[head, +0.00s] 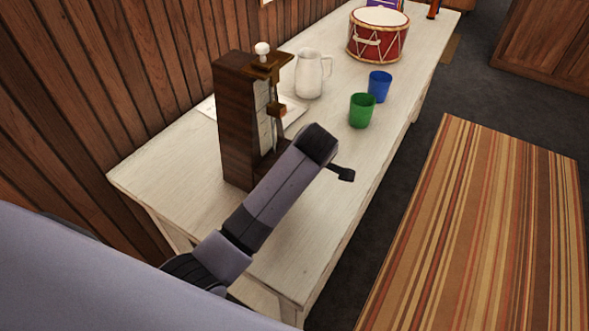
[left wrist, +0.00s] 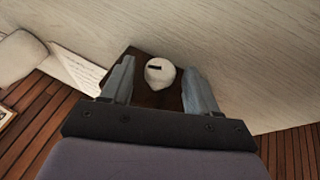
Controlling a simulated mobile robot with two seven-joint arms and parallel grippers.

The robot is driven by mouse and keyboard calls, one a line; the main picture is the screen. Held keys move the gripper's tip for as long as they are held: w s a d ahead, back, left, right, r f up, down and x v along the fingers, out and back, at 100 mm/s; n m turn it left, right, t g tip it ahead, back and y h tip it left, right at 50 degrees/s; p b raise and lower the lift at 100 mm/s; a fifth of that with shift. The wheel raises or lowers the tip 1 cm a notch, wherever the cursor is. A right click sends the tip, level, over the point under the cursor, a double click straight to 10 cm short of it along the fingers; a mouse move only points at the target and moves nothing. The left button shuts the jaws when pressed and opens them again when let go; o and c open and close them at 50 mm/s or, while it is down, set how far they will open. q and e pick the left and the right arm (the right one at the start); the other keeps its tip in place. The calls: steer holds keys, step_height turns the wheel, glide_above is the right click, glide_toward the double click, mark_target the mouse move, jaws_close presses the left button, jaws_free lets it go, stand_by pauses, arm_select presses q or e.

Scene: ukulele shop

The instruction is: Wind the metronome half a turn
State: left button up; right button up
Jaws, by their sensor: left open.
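The metronome (head: 238,120) is a tall dark wooden box upright on the near part of the table. A white knob (head: 262,49) tops it, and its pale scale and pendulum show on one face. My left arm crosses in front of its lower part; the fingers are not clearly visible in the head view. In the left wrist view my left gripper (left wrist: 160,83) is open, with a round white knob (left wrist: 160,72) bearing a dark slot between its fingers. Gaps show on both sides. Dark wood lies behind it. I cannot tell whether both views show the same knob.
On the white table (head: 160,180) stand a white pitcher (head: 310,75), a green cup (head: 361,111), a blue cup (head: 379,86) and a red drum (head: 378,38). A paper (left wrist: 80,70) lies beside the metronome. A plank wall (head: 110,75) runs behind; a striped rug (head: 490,220) covers the floor.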

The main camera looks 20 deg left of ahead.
arm_select(q)
steer(key=c, duration=1)
steer(key=shift+g, duration=0.3)
steer(key=shift+w+d+r+m+g, duration=0.1)
steer(key=shift+w+m+g, duration=0.2)
steer(key=shift+g, duration=0.7)
steer(key=shift+g+y, duration=0.3)
steer(key=shift+g, duration=0.3)
steer(key=shift+w+f+m+g+b, duration=0.2)
steer(key=shift+m+g+b, duration=0.1)
steer(key=shift+g+b, duration=0.55)
steer(key=shift+g+y+b, duration=0.3)
steer(key=shift+g+b, duration=0.25)
steer(key=shift+b, duration=0.65)
steer(key=shift+r, duration=0.1)
